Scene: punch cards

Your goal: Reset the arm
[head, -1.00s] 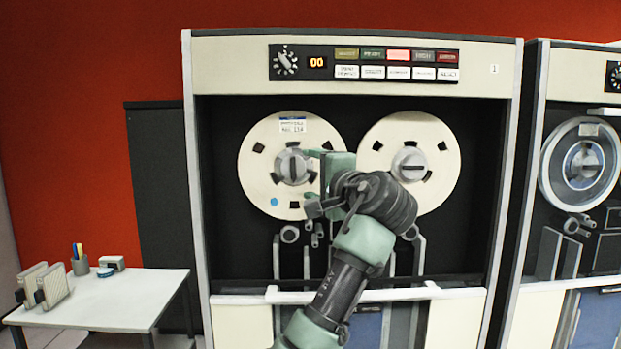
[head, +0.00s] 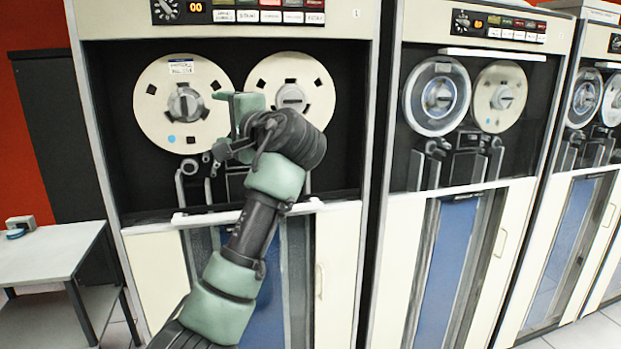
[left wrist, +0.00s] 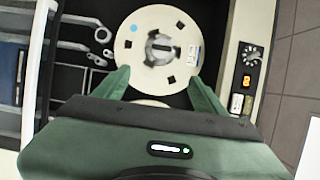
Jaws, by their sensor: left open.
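My left gripper (head: 232,112) is open and empty in front of a tape drive, between its two cream reels. The left reel (head: 160,118), with a small label and a blue dot, is fully mounted on its hub. The right reel (head: 318,95) is partly hidden behind my left wrist. In the left wrist view my open fingers (left wrist: 159,82) point at a reel (left wrist: 138,40) with nothing between them. I cannot tell the gap between the fingertips and the reel. My right gripper is not in view.
The drive's panel (head: 232,16) shows 00 above the reels. More tape drives (head: 458,55) stand to the right. A white table (head: 45,255) with a small box (head: 21,224) stands at the left.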

